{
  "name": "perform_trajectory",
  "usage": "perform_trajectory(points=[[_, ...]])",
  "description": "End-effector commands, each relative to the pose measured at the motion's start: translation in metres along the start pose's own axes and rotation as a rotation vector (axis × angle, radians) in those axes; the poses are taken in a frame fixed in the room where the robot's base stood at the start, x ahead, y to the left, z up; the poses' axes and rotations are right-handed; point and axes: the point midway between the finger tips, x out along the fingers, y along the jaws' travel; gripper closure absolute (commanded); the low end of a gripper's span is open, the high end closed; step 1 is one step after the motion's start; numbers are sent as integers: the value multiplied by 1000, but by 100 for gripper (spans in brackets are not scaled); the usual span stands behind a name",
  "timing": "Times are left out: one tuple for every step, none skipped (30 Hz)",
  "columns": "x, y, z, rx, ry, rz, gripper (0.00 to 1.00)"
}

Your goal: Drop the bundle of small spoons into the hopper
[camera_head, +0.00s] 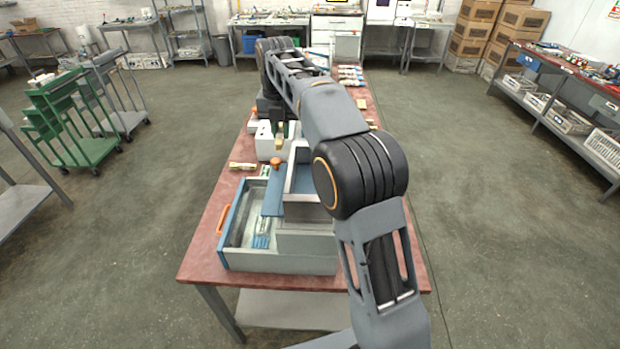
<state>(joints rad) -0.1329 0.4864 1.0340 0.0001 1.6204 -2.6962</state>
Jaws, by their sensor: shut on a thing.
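My arm reaches over the table from the lower right, and its wrist hangs down at the far side of the press. My gripper (280,131) is small and dark in this view. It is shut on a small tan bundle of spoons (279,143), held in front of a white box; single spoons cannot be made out. The press stands nearer on the table. Its upper grey bin with a blue inside, which looks like the hopper (302,180), is right of and nearer than the gripper. My arm partly hides the bin's right side. The bundle is apart from the bin.
An open grey tray (238,262) with an orange handle (223,218) and blue-white items is at the front. An orange knob (275,161) stands beside the bin. A white box (266,148) is behind. Another small bundle (243,166) lies left. Several banded bundles (350,76) lie farther back.

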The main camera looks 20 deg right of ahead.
Motion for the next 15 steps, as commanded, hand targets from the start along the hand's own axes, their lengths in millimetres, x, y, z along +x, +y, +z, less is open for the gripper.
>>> perform_trajectory(points=[[6, -10, -6, 3, 1, 0, 100], [8, -16, -9, 3, 0, 0, 100], [11, -23, -13, 3, 0, 0, 100], [14, -28, -16, 4, 0, 0, 100], [17, -34, -19, 4, 1, 0, 100], [24, -39, -22, 3, 2, -1, 100], [29, -42, -23, 3, 2, -1, 100], [34, -46, -26, 4, 2, -1, 100], [40, -50, -28, 4, 2, -1, 100], [44, -54, -29, 4, 2, -1, 100], [48, -56, -31, 3, 2, -1, 100], [52, -60, -33, 3, 1, -1, 100], [56, -62, -34, 3, 2, -1, 100], [58, -64, -35, 3, 1, -1, 100], [61, -66, -36, 3, 1, 0, 100]])
